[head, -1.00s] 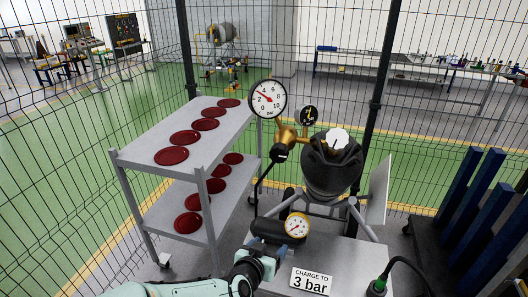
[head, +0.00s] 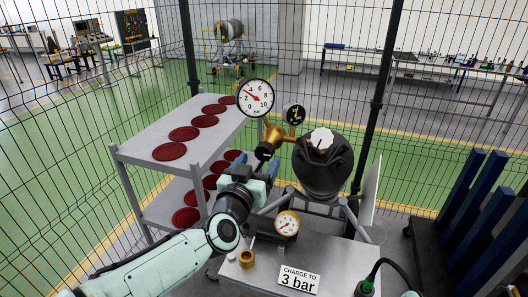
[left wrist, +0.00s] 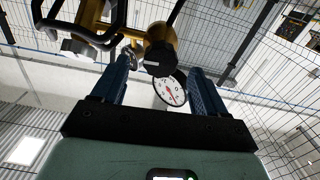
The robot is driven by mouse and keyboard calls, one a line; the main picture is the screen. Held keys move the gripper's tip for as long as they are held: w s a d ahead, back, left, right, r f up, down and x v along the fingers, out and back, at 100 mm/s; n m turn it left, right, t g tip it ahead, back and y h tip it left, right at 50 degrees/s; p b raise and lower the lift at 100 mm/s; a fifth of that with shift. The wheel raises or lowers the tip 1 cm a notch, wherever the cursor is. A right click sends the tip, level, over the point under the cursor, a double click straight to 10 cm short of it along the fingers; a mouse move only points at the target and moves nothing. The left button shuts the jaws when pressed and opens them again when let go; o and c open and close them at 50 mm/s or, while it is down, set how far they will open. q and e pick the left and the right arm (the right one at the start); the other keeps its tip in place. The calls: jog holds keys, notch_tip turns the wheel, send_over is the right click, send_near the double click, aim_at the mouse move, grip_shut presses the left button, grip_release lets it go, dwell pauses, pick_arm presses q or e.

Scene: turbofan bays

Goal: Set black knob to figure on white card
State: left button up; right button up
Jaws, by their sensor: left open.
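The black knob (head: 264,151) sits at the lower front of the brass regulator (head: 272,134). In the left wrist view the knob (left wrist: 160,60) is seen ahead, between the two blue fingertips. My left gripper (head: 257,172) is open just below the knob and looks apart from it. The large round gauge (head: 255,97) has a red needle between 2 and 4; its exact reading is too small to tell. It also shows in the left wrist view (left wrist: 171,91). The white card (head: 299,279) on the bench reads "CHARGE TO 3 bar". My right gripper is not in view.
A second gauge (head: 287,224) and a brass fitting (head: 246,258) are on the bench. A grey shelf cart (head: 130,155) with red discs stands left.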

aim_at(263, 155)
pick_arm(q)
jog(key=x, duration=0.5)
jog(key=shift+w+p, duration=0.3)
jog(key=shift+p, duration=0.1)
